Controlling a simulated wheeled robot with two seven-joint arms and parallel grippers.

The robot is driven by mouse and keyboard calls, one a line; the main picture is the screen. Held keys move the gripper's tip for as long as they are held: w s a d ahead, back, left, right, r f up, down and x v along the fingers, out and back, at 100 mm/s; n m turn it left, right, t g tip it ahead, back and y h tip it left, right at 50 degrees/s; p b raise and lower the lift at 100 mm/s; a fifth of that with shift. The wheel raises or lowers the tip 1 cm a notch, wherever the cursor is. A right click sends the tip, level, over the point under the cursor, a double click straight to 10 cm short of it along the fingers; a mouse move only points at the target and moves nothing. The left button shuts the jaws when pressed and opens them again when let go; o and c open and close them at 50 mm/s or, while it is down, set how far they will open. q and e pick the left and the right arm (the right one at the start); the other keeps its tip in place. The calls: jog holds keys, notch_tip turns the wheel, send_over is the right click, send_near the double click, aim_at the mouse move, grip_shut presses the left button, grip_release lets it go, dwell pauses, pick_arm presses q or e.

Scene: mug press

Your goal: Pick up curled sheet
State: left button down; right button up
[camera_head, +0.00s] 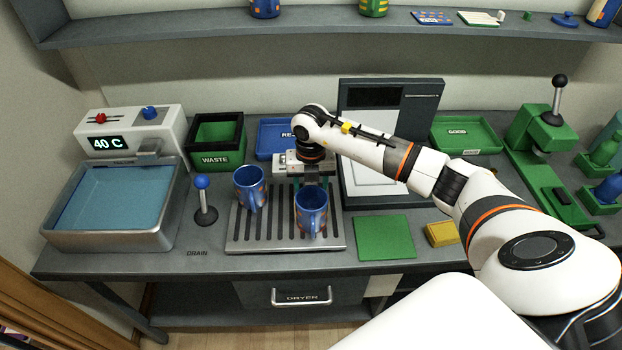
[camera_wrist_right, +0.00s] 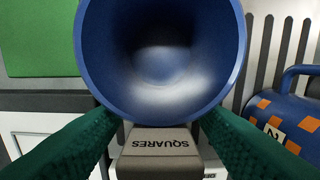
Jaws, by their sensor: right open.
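In the head view my right gripper (camera_head: 312,180) is low behind the right-hand blue mug (camera_head: 311,213) on the drain rack. The sheet is not distinguishable in the head view. My left gripper is out of view.
A second blue mug (camera_head: 249,188) stands left on the ribbed drain rack (camera_head: 240,238). A blue-knobbed lever (camera_head: 203,195) and a water basin (camera_head: 110,205) are farther left. A flat panel device (camera_head: 375,190) stands behind. A green mat (camera_head: 385,238) and yellow block (camera_head: 441,233) lie right.

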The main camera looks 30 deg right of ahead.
jog(key=shift+f, duration=0.15)
jog(key=c, duration=0.9)
jog(key=shift+c, duration=0.2)
jog(key=shift+w+r+b, duration=0.1)
jog(key=shift+r+b, duration=0.2)
jog(key=shift+r, duration=0.2)
notch_tip(320, 180, up, 8)
jog(key=b, duration=0.2)
jog(key=shift+r+b, duration=0.25)
jog(key=shift+b, duration=0.1)
jog(key=shift+r, duration=0.4)
jog(key=shift+r+p, duration=1.65)
jog(key=shift+r, duration=0.55)
